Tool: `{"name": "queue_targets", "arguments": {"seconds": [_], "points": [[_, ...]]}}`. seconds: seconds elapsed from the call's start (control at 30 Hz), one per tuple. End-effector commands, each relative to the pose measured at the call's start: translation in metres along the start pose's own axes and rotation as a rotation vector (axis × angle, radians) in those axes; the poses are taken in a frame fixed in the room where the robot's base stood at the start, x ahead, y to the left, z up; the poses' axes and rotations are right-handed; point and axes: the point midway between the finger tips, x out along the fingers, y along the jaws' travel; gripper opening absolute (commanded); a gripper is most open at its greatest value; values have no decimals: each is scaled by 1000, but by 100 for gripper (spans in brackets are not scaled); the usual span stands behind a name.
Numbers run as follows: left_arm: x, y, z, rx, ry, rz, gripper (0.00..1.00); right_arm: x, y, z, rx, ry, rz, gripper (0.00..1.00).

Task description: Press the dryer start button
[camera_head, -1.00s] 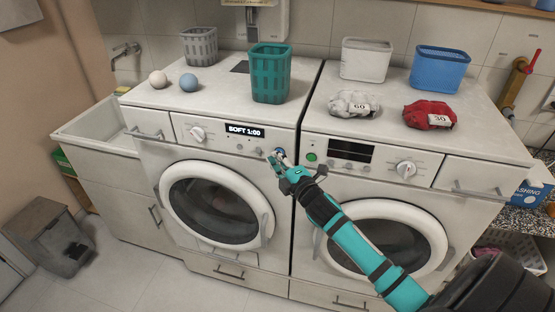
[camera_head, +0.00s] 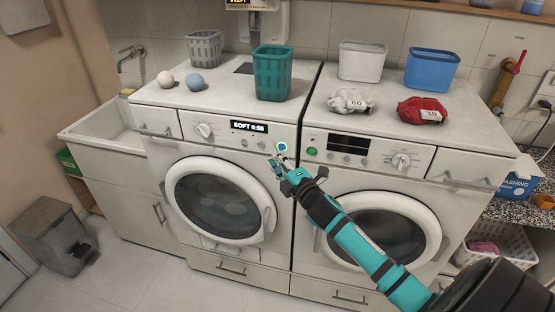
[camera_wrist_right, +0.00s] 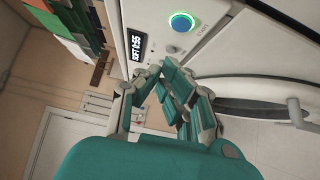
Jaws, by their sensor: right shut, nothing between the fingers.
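The left machine (camera_head: 170,135) has a lit display (camera_head: 249,127) reading SOFT and a time just under one hour. Its round start button (camera_head: 282,147) glows with a green ring around a blue centre. The button also shows in the right wrist view (camera_wrist_right: 181,22), labelled START. My right gripper (camera_head: 279,161) is shut and empty, just below the button and apart from it. In the right wrist view its fingers (camera_wrist_right: 170,80) are together, with the button beyond them. My left gripper is not in view.
The right machine (camera_head: 345,120) has its own green button (camera_head: 312,151). On top stand a teal basket (camera_head: 272,75), two balls, bins and weighted grey and red bundles (camera_head: 423,110). A sink (camera_head: 100,128) is at left. The floor in front is open.

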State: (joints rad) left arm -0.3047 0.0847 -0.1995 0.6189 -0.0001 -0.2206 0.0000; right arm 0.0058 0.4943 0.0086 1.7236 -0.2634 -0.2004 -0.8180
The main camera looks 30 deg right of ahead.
Motion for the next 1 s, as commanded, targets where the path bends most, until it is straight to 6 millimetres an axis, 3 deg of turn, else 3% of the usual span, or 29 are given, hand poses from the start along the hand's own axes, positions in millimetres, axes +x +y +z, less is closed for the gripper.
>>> {"name": "queue_targets", "arguments": {"seconds": [0.2,0.5,1.0], "points": [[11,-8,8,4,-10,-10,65,-34,-4,0,-2,1,-3,0],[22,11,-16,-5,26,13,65,-79,-4,-1,-1,1,-3,0],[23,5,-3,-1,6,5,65,-89,-2,-1,0,1,-2,0]]}}
